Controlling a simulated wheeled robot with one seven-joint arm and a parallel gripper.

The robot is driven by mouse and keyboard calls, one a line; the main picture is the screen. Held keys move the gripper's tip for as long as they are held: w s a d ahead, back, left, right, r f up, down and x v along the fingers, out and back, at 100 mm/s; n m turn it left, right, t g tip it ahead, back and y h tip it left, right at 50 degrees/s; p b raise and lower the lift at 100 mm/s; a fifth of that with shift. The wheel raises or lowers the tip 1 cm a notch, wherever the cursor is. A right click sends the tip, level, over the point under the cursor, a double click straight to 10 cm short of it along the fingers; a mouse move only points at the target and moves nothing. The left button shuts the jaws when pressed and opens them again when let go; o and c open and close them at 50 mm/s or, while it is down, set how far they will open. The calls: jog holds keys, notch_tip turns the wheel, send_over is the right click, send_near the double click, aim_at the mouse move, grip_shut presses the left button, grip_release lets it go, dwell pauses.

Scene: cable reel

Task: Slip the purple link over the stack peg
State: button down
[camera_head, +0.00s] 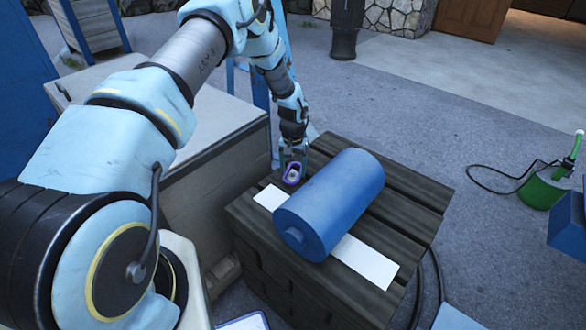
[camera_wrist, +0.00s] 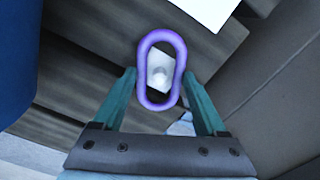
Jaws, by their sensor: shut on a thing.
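The purple link (camera_head: 291,176) is an oval ring in my gripper (camera_head: 293,158), low over the left back of the dark slatted crate. In the wrist view, the link (camera_wrist: 145,62) sits between the two teal fingers of my gripper (camera_wrist: 160,85), which are shut on its long sides. A pale square piece with a rounded knob (camera_wrist: 160,76), perhaps the stack peg, shows through the link's opening. I cannot tell whether the link is around the knob or above it.
A large blue cylinder (camera_head: 335,200) lies on the dark slatted crate (camera_head: 415,185), right beside my gripper. A white strip (camera_head: 368,263) runs under it. A pale box (camera_head: 215,125) stands to the left. A green canister (camera_head: 540,192) with a black hose is on the floor at right.

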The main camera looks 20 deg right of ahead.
jog(key=shift+f, duration=0.35)
grip_release()
notch_tip(320, 180, up, 11)
jog(key=b, duration=0.3)
jog(key=a+r+n+p, duration=0.1)
jog(key=a+r, duration=0.8)
jog(key=a, duration=0.1)
jog(key=s+a+r+n, duration=0.1)
jog(key=s+a+r, duration=0.3)
jog(key=a, duration=0.4)
jog(key=s+a+r+n+t+p, duration=0.1)
jog(key=s+a+r+n, duration=0.1)
jog(key=s+a+r, duration=0.2)
jog(key=s+a+r+n, duration=0.2)
jog(key=s+a+r, duration=0.2)
jog(key=a, duration=0.9)
jog(key=s, duration=0.3)
jog(key=shift+r+t+p, duration=0.25)
jog(key=shift+t+p, duration=0.05)
